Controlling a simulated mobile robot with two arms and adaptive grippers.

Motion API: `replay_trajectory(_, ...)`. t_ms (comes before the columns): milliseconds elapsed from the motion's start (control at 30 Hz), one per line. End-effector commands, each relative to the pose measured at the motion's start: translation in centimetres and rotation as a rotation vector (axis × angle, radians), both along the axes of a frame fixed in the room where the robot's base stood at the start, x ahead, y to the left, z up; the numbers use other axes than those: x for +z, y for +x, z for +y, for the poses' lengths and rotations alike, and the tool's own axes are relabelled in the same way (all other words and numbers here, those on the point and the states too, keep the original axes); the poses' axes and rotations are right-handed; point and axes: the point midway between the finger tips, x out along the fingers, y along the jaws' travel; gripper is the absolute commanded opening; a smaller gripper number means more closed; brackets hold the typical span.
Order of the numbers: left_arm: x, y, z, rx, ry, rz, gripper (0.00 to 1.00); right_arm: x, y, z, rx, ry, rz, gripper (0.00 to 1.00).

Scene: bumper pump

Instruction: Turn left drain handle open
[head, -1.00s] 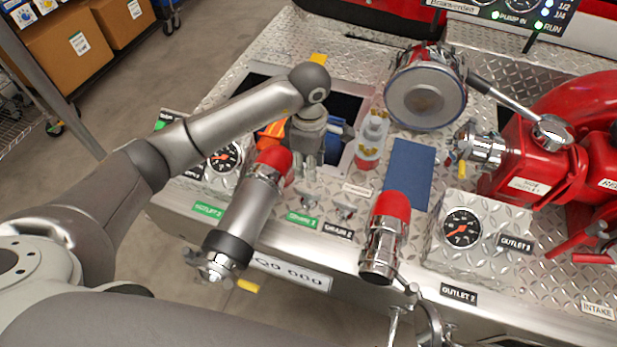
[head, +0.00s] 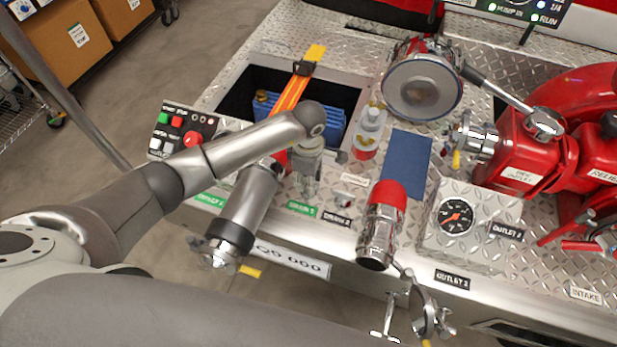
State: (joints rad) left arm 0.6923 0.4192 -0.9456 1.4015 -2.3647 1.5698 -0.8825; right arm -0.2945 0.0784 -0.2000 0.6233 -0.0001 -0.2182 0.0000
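My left gripper (head: 309,188) points down from the end of my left arm, at the small drain valve behind the green DRAIN 1 label (head: 302,208). The left drain handle is hidden behind the gripper or blends with its fingers. I cannot tell whether the fingers are open or closed on it. The right drain handle (head: 345,199), a small metal lever, stands just to the right above the black DRAIN 2 label (head: 336,219). My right gripper is not in view.
A silver outlet pipe with a red end (head: 242,215) stands close left of the gripper, another (head: 381,225) to the right. Behind are an open bay with a blue case (head: 335,108), bottles (head: 369,135) and a blue pad (head: 407,160).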

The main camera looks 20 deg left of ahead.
Motion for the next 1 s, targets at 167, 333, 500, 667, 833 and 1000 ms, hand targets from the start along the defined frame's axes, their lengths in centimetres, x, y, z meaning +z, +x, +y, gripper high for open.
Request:
replay_trajectory(167, 0.0, 0.0, 0.0, 0.000, 0.000, 0.000, 0.05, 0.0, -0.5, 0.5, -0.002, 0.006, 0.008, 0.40)
replay_trajectory(333, 0.0, 0.0, 0.0, 0.000, 0.000, 0.000, 0.00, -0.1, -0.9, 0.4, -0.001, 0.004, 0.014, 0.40)
replay_trajectory(500, 0.0, 0.0, 0.0, 0.012, 0.001, -0.001, 0.00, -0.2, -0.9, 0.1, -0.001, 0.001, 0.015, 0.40)
replay_trajectory(667, 0.0, 0.1, 0.0, 0.058, 0.002, -0.001, 0.00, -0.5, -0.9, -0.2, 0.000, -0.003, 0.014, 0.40)
replay_trajectory(833, -0.1, 0.1, 0.1, 0.162, 0.003, -0.001, 0.00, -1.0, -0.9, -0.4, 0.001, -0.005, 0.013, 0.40)
replay_trajectory(1000, -0.1, 0.1, 0.1, 0.307, 0.002, -0.002, 0.00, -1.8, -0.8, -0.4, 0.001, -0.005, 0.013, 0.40)
